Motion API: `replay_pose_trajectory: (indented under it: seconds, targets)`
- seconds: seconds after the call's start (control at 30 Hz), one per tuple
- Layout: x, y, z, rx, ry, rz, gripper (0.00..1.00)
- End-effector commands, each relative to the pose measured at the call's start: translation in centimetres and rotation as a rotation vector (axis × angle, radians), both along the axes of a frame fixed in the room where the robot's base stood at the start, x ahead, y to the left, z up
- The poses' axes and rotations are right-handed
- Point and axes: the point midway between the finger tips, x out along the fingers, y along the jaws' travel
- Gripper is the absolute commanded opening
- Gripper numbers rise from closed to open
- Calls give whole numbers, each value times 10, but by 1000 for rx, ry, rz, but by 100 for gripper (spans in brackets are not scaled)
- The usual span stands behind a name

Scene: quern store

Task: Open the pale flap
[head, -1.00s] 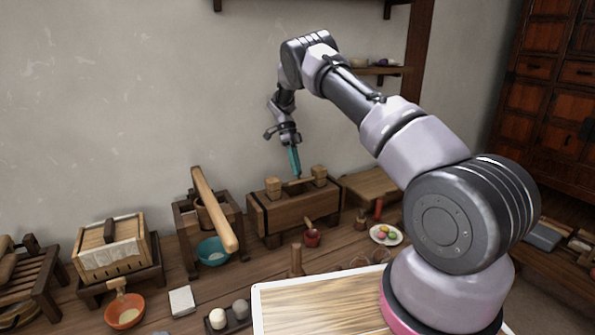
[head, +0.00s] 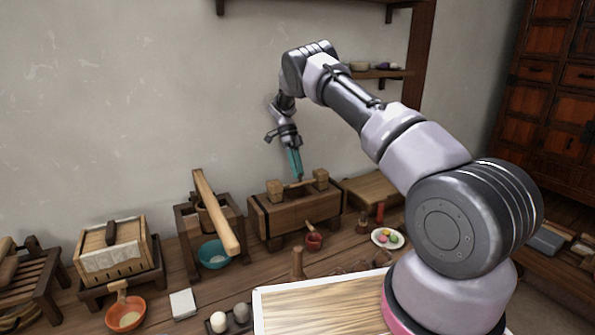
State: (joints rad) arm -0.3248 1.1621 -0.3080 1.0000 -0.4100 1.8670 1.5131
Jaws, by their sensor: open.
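My gripper (head: 295,165) is open and empty, its teal fingers pointing down just above the brown wooden box (head: 295,215). That box has a light bar on top between two square posts; I cannot tell whether the fingertips touch the bar. The slatted wooden box (head: 135,262) at the left stands on a dark stand and has a pale piece (head: 110,258) along its upper front. This may be the pale flap, but the view is too small to be sure. My gripper is well to the right of it and higher.
A wooden mortar frame (head: 190,225) with a slanting beam (head: 217,212) stands between the two boxes. A teal bowl (head: 212,256), orange bowl (head: 126,315), red cup (head: 314,240) and plate of sweets (head: 376,238) sit in front.

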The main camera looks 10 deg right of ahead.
Motion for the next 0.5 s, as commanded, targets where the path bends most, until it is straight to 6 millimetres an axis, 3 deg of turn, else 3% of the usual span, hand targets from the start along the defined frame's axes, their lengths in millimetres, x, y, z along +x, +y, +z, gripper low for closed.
replay_pose_trajectory:
  seconds: [0.17, 0.5]
  targets:
    - [1, 1, 18, 1, -3, 1, 64]
    - [0, 0, 80, 0, -2, -1, 64]
